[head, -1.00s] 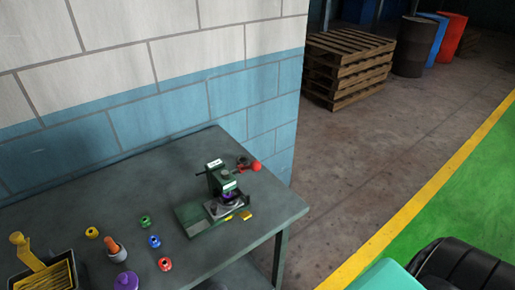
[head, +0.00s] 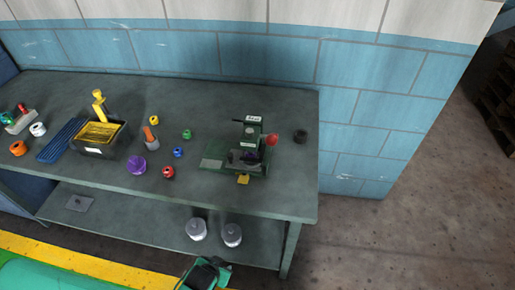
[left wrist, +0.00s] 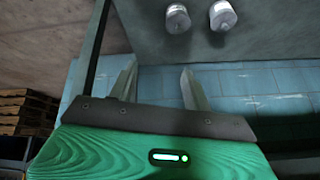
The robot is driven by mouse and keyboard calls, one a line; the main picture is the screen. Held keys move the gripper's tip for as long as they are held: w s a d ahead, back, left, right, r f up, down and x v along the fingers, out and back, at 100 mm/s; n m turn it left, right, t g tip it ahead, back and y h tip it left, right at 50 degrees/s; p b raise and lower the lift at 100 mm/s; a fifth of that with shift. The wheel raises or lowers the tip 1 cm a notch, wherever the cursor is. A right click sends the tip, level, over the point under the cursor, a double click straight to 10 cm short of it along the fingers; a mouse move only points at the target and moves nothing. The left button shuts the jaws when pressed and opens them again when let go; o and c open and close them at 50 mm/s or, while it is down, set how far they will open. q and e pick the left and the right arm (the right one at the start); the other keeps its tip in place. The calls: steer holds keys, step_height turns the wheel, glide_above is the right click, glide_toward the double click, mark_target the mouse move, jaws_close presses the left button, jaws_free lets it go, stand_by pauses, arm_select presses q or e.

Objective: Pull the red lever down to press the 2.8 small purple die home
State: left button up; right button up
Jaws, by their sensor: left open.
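The green press (head: 220,157) stands on the workbench near its right end. The red ball knob of its lever (head: 271,140) sticks out on the press's right side, at about the height of its head. A small purple die (head: 249,156) shows dimly inside the press, under the head; how deep it sits I cannot tell. My left gripper (head: 207,272) is at the bottom of the head view, in front of and below the bench, well away from the lever. In the left wrist view my gripper (left wrist: 160,82) is open and empty. My right gripper is out of view.
Two grey canisters (head: 197,229) stand on the lower shelf. The bench's front edge lies between my gripper and the press.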

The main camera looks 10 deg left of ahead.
arm_select(q)
steer(key=w+d+r+t, duration=0.2)
steer(key=w+r, duration=0.1)
steer(key=r, duration=0.6)
steer(key=w+d+r+t+h, duration=0.1)
steer(key=w+d+r+t, duration=0.2)
steer(key=r, duration=0.6)
steer(key=w+d+r+t, duration=0.2)
steer(key=w+r, duration=0.1)
steer(key=r, duration=0.6)
steer(key=m+t+h, duration=0.2)
steer(key=t, duration=0.2)
glide_toward(269, 144)
steer(key=shift+n, duration=0.3)
steer(key=w+p, duration=0.1)
steer(key=w, duration=0.2)
steer(key=w+d+p, duration=0.1)
steer(key=w, duration=0.3)
steer(key=w+d+p, duration=0.1)
steer(key=w, duration=0.3)
steer(key=shift+w+d+f, duration=0.1)
steer(key=shift+w+f, duration=0.15)
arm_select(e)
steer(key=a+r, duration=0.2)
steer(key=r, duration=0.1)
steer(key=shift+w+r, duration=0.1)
